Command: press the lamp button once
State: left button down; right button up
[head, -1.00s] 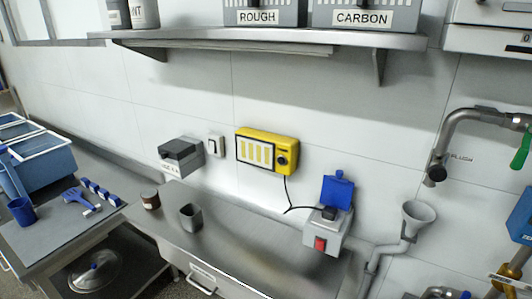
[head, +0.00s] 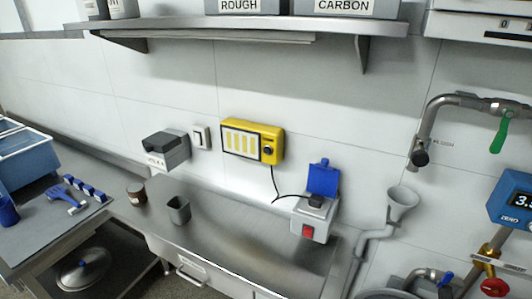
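A yellow lamp unit (head: 252,141) with a pale striped panel and a dark round knob or button (head: 267,151) at its right is mounted on the tiled wall, in the middle of the head view. A black cable runs from it down to a grey socket box (head: 312,218) with a raised blue lid and a red switch (head: 308,231). A white wall switch (head: 201,137) is just left of the lamp unit. Neither of my grippers shows in the head view.
A steel counter (head: 230,235) runs below, with a grey cup (head: 179,210) and a brown jar (head: 137,194). A dark grey box (head: 166,150) is on the wall. A steel shelf (head: 250,27) overhangs. A funnel (head: 402,200) and pipes are at right.

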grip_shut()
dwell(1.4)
